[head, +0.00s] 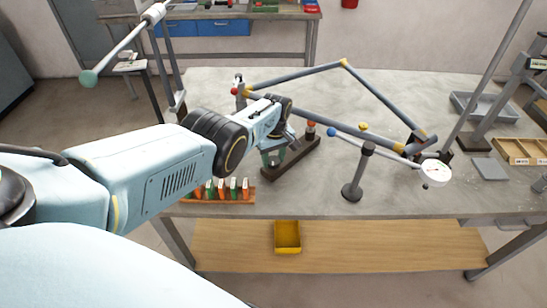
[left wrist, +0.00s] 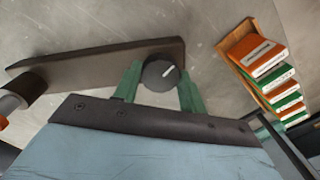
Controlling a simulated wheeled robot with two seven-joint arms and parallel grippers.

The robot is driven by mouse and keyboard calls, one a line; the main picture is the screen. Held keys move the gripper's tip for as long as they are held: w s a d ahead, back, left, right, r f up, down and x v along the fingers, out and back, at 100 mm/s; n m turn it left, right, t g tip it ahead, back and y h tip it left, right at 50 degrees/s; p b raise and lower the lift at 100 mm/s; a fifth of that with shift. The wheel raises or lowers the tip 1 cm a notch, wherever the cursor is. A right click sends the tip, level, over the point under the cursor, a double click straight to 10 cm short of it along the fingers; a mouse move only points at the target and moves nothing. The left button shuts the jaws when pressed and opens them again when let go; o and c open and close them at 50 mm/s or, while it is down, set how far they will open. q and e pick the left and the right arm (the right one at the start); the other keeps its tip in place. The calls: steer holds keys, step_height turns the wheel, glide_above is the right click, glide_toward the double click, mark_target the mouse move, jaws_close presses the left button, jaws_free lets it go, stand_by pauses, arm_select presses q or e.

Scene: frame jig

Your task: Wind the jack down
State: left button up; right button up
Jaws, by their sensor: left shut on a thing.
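A dark knob (left wrist: 160,73) with a white mark sits at one end of a dark bar-shaped base (left wrist: 95,62), apparently the jack; this base (head: 296,160) lies on the bench in the head view. My left gripper (left wrist: 162,85) has its green fingers on both sides of the knob and is shut on it. A grey cylinder (left wrist: 12,100) with an orange part is at the base's other end. My right gripper is not in view.
A grey tube frame (head: 300,75) with yellow joints spans the bench behind. A dial gauge (head: 436,171) and a dark post stand (head: 354,188) are to the right. A rack of orange and green blocks (head: 222,197) is near the front edge. Bare bench lies between.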

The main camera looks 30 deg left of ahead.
mark_target(274, 159)
arm_select(q)
steer(key=o, duration=1)
step_height(274, 159, up, 6)
steer(key=p, duration=0.4)
steer(key=shift+w+p, duration=0.15)
steer(key=shift+p, duration=0.2)
steer(key=shift+w+d+r+p, duration=0.1)
steer(key=shift+r+p, duration=0.55)
steer(key=shift+r, duration=1.2)
steer(key=shift+d+r+p, duration=0.1)
steer(key=shift+r+p, duration=0.55)
steer(key=shift+r, duration=1.2)
